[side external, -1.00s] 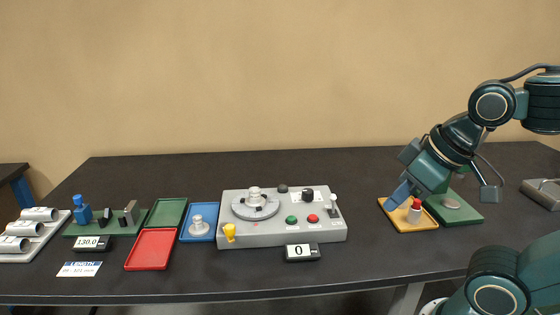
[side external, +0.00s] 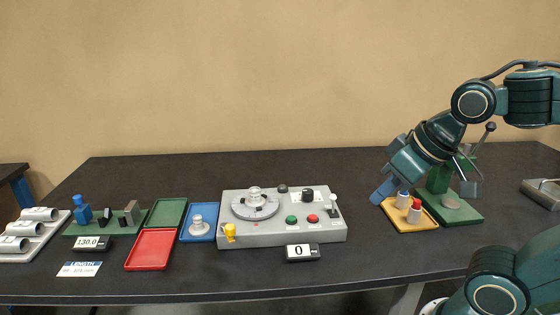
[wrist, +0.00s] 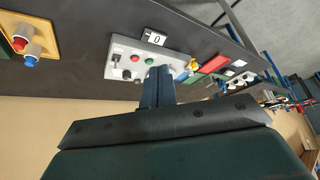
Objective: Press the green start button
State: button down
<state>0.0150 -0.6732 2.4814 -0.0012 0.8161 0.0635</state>
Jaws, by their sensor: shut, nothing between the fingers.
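The green start button (side external: 291,219) is on the top of a grey control box (side external: 228,207), left of a red button (side external: 313,218). In the wrist view the green button (wrist: 149,61) shows just beyond my fingertips, to the right of the red one (wrist: 136,58). My gripper (side external: 378,197) has its blue fingers shut and empty. It is in the air to the right of the box, beside the yellow tray, well apart from the green button. In the wrist view my gripper (wrist: 160,72) overlaps the near edge of the box.
A yellow tray (side external: 411,228) holds a blue-capped (side external: 402,200) and a red-capped bottle (side external: 415,212). The counter display (side external: 302,252) reads 0. Red (side external: 151,264) and blue trays (side external: 186,234) lie left of the box.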

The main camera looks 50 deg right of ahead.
jog(key=w+d+f+m+t, duration=0.1)
jog(key=w+m, duration=0.1)
jog(key=w, duration=0.4)
jog(key=w+d+f+m, duration=0.1)
jog(key=w+d+m, duration=0.15)
jog(key=w, duration=0.35)
jog(key=m+t+h, duration=0.1)
jog(key=m+t, duration=0.1)
jog(key=m, duration=0.4)
send_over(294, 219)
notch_tip(294, 219, down, 7)
jog(key=shift+s+f+n, duration=0.1)
jog(key=shift+f+n, duration=0.05)
jog(key=shift+n, duration=0.1)
jog(key=shift+f, duration=4.3)
